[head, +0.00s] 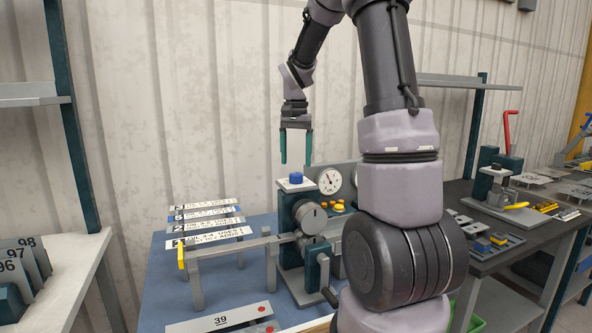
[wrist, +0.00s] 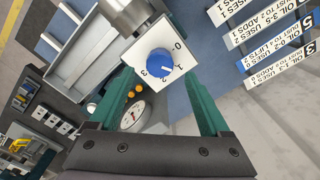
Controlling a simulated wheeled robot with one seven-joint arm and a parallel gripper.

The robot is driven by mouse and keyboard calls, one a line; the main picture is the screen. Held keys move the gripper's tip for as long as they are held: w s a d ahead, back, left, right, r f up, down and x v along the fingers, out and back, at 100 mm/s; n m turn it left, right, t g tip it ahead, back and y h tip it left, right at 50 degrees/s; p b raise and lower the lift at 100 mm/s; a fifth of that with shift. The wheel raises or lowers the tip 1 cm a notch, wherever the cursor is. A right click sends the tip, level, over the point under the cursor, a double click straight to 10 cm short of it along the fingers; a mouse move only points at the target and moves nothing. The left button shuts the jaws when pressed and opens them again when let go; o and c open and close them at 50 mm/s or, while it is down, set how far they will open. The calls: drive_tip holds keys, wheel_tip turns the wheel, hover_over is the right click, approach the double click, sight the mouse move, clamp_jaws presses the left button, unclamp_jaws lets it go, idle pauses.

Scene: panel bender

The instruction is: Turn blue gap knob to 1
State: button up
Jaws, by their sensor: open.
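The blue gap knob (head: 296,177) sits on a white square plate on top of the dark teal post of the bender. In the wrist view the blue knob (wrist: 159,62) is seen from above, with numbers from 0 to 3 around it on the white plate (wrist: 147,45). A small pale mark shows on the knob's lower right side; I cannot tell exactly which number it points at. My gripper (head: 296,160) points down just above the knob, open and empty. In the wrist view its teal fingers (wrist: 163,82) stand on either side of the knob, apart from it.
A dial gauge (head: 330,181) and yellow buttons (head: 337,207) stand right of the post. Grey rollers (head: 312,217) and a crank (head: 327,280) are in front. Label strips (head: 208,222) lie to the left. A dark bench with tools (head: 500,205) is at right.

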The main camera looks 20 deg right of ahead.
sight(296, 174)
wheel_tip(296, 174, up, 6)
idle(0.6)
drive_tip(key=s+a+r+n+t, duration=0.1)
drive_tip(key=s+a+t, duration=0.1)
drive_tip(key=s, duration=0.5)
drive_tip(key=s+a+r+n+t+y, duration=0.1)
drive_tip(key=s+a+r+n+t, duration=0.1)
drive_tip(key=s, duration=0.6)
drive_tip(key=s+a+r+n+t+y, duration=0.1)
drive_tip(key=s+a+r+t, duration=0.1)
drive_tip(key=s, duration=0.5)
drive_tip(key=shift+s+a+n+t, duration=0.4)
drive_tip(key=shift+a+t, duration=0.2)
drive_tip(key=shift+a, duration=0.55)
